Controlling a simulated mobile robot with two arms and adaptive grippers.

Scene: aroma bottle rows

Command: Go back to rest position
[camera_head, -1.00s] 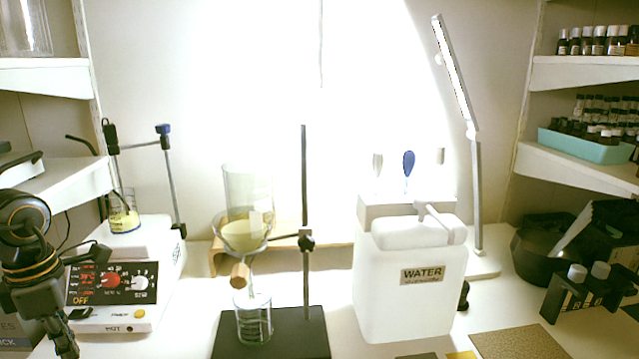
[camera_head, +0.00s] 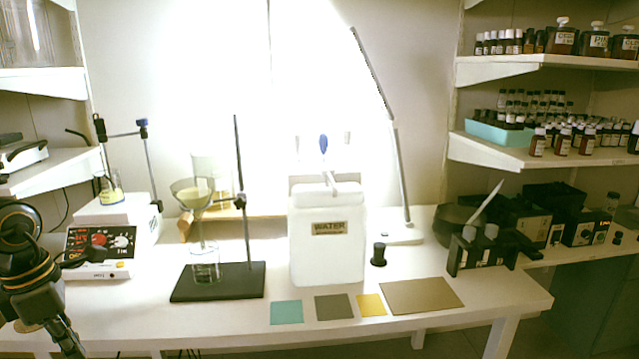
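My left arm with its gripper (camera_head: 68,340) shows at the lower left edge, black with orange rings, hanging over the left end of the white table (camera_head: 400,331). I cannot make out whether its fingers are open or shut. No held object can be seen there. My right gripper is out of view. The hot plate (camera_head: 100,265) with a beaker (camera_head: 110,190) on it stands just right of my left arm.
A funnel stand on a black base (camera_head: 240,282) and a white water container (camera_head: 327,255) stand mid-table. Flat mats, including a teal one (camera_head: 286,312), lie along the front. Shelves with bottles (camera_head: 545,62) are at the right. A black bottle holder (camera_head: 484,252) stands at the right.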

